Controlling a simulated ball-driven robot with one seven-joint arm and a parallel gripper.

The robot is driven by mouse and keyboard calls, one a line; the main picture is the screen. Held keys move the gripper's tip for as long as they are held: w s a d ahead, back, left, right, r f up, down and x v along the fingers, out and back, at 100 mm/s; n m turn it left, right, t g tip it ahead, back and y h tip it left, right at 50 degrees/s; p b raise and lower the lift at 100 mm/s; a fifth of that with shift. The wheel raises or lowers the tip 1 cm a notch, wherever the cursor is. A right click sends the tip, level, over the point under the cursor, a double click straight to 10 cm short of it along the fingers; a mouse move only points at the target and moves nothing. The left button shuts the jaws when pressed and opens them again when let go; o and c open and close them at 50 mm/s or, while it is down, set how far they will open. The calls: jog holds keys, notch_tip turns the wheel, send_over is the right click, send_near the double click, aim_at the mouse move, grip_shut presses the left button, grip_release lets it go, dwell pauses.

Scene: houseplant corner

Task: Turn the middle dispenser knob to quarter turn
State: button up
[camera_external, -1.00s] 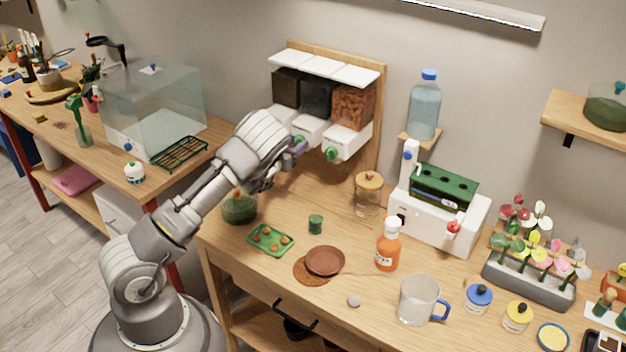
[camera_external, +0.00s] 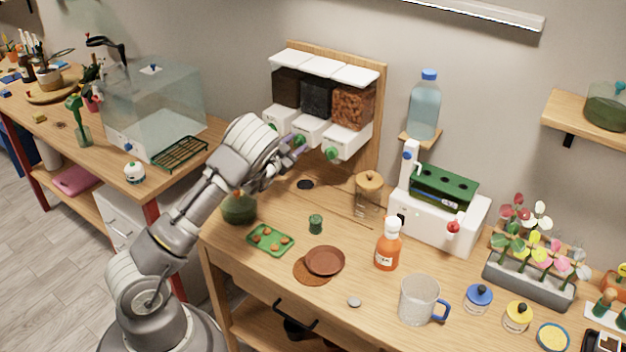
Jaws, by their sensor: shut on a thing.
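The dispenser (camera_external: 345,72) hangs on a wooden board on the wall, with three hoppers of dark, black and reddish-brown fill over white outlets. The middle outlet (camera_external: 312,128) is white. My gripper (camera_external: 295,142), with purple-tinted fingertips, is at the front of this outlet and shut on the middle knob, which is mostly hidden by the fingers. The angle of that knob cannot be read. The right green knob (camera_external: 331,153) is in clear view, and the left green knob (camera_external: 273,126) shows just above my wrist.
Below the dispenser, the bench holds a round green jar (camera_external: 239,207), a green tray (camera_external: 270,240), a small green cup (camera_external: 316,223) and a cork-lidded glass jar (camera_external: 368,195). A glass tank (camera_external: 155,100) stands left of my arm.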

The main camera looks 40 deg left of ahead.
jog(key=m+b, duration=0.4)
jog(key=m, duration=0.2)
jog(key=shift+f, duration=0.2)
jog(key=m+b, duration=0.3)
jog(key=m, duration=0.2)
jog(key=shift+r+m+b, duration=0.1)
jog(key=shift+m+b, duration=0.25)
jog(key=shift+m, duration=0.05)
jog(key=o, duration=1.1)
jog(key=shift+c, duration=0.2)
jog(key=shift+s, duration=0.15)
jog(key=s+p, duration=0.1)
jog(key=s, duration=0.6)
jog(key=shift+s+p, duration=0.3)
jog(key=shift+p, duration=0.1)
